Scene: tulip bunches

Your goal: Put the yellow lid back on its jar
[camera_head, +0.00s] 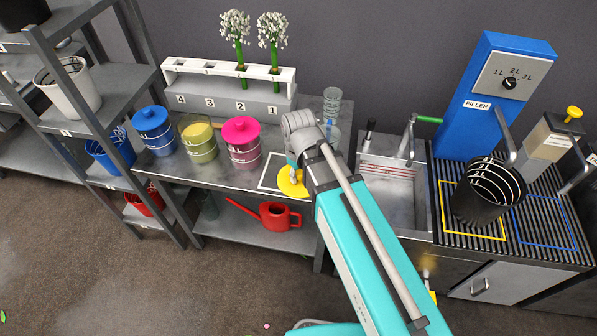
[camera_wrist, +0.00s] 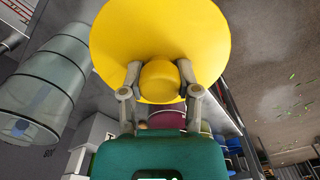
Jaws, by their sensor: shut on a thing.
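My gripper (camera_head: 294,172) is shut on the knob of the yellow lid (camera_head: 291,185) and holds it near the front edge of the bench. In the wrist view the fingers (camera_wrist: 160,76) grip both sides of the knob, and the round yellow lid (camera_wrist: 185,35) fills the top middle. The open jar (camera_head: 203,151), clear with yellow contents, stands on the bench to the left of my gripper. It stands between the jar with the blue lid (camera_head: 152,119) and the jar with the pink lid (camera_head: 240,131).
Behind the jars is a numbered rack (camera_head: 227,95) with two white flower bunches. Clear cylinders (camera_head: 332,97) stand right of it. A white-outlined mat (camera_head: 270,176) lies near the lid.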

